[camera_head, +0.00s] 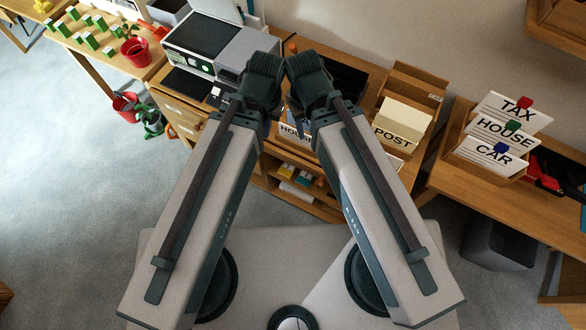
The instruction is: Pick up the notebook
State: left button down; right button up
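I cannot pick out a notebook for certain. A dark flat thing (343,76) lies on the wooden desk just right of my arms, partly hidden by them, and I cannot tell what it is. My two arms reach up from the bottom of the head view, and their dark joints come close together over the desk. No gripper fingers show at or beyond these joints, so neither gripper can be seen. Part of the desk between and under the arms is hidden.
A grey machine (222,48) stands on the desk's left. A POST box (391,137) with cream cards stands at right. TAX, HOUSE and CAR cards (497,133) stand on the right table. A red pot (135,52) is on the left table. Grey floor (60,180) is clear at left.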

aim_at(287, 170)
jog(key=j+z, duration=0.15)
jog(key=j, duration=0.75)
jog(key=j+z, duration=0.2)
jog(key=j, duration=0.65)
jog(key=k+j+z, duration=0.15)
jog(key=j, duration=0.7)
jog(key=i+j, duration=0.05)
